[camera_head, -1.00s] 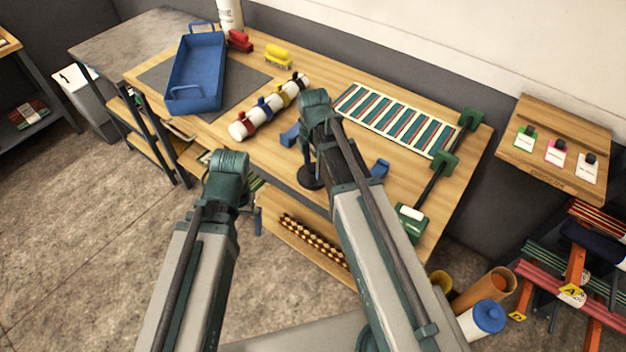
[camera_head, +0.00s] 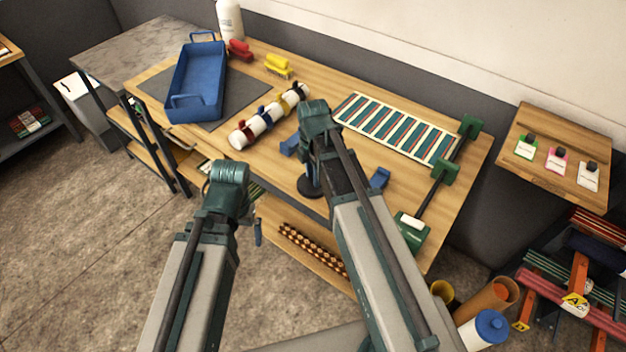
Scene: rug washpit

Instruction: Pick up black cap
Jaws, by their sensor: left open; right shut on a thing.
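A round black disc-like thing (camera_head: 309,187), which looks like the black cap, is directly below my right gripper (camera_head: 306,172), over the front part of the wooden workbench. My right gripper is shut on it; my own wrist hides most of the jaws and the grip. I cannot tell whether the disc touches the bench top. My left gripper (camera_head: 256,236) is open, in front of the bench's front edge, with its fingers mostly hidden behind my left arm.
The workbench (camera_head: 350,82) holds a blue tray (camera_head: 196,82), a white roll with coloured clamps (camera_head: 262,122), a striped rug (camera_head: 395,127) and a green clamp bar (camera_head: 432,190). A slanted board (camera_head: 560,125) with three cards stands right. Tubes and a blue-lidded container (camera_head: 490,326) stand lower right.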

